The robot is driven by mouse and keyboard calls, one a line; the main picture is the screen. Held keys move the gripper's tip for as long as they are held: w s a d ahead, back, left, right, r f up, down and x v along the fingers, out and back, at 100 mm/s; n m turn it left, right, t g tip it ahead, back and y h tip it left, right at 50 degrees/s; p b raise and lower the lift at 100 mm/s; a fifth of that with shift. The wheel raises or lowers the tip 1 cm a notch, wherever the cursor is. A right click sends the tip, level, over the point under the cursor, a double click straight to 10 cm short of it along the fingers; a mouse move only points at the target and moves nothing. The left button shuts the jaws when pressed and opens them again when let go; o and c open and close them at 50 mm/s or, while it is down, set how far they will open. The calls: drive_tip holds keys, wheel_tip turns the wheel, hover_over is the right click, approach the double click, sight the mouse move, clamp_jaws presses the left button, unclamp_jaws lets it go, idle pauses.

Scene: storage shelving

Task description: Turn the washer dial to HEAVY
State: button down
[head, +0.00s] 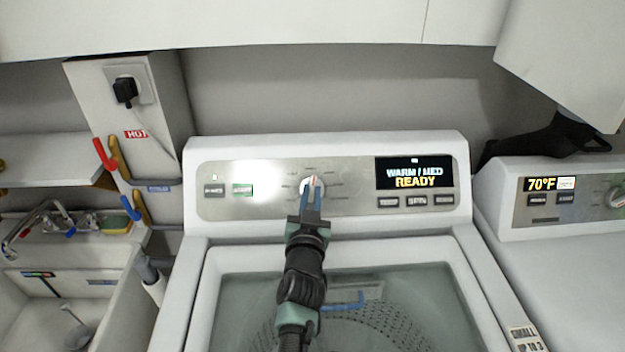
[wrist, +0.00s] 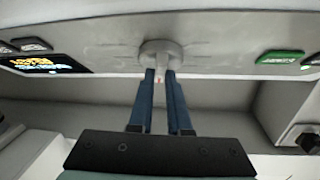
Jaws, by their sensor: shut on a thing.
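The washer dial (head: 306,183) is a round pale knob on the washer's control panel, with a ring of small labels around it that are too small to read. In the wrist view, the dial (wrist: 160,58) shows between and beyond the tips of my gripper (wrist: 160,75). The washer display (head: 415,173) reads "WARM / MED" and "READY".
Buttons (head: 416,201) sit under the display, and a green button (head: 242,190) is left of the dial. The washer's glass lid (head: 400,310) lies below my arm. A second machine (head: 550,260) stands at right, and a sink (head: 60,310) at left. Cabinets (head: 250,22) hang above.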

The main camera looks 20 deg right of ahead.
drive_tip(key=m+p, duration=0.1)
drive_tip(key=m+h+p, duration=0.1)
drive_tip(key=m+g+h+p, duration=0.1)
drive_tip(key=p, duration=0.1)
drive_tip(key=shift+w+a+r+m, duration=0.15)
drive_tip(key=shift+a+r+m, duration=0.15)
drive_tip(key=shift+f+m+g+h+p, duration=0.15)
drive_tip(key=shift+m+g+h+p, duration=0.75)
drive_tip(key=shift+m, duration=1)
drive_tip(key=shift+g, duration=0.4)
drive_tip(key=c, duration=0.9)
unclamp_jaws()
drive_tip(key=shift+o, duration=0.2)
drive_tip(key=shift+a, duration=0.1)
drive_tip(key=p+v, duration=0.4)
drive_tip(key=v, duration=0.8)
drive_tip(key=shift+s+a+p, duration=0.3)
drive_tip(key=shift+p, duration=0.1)
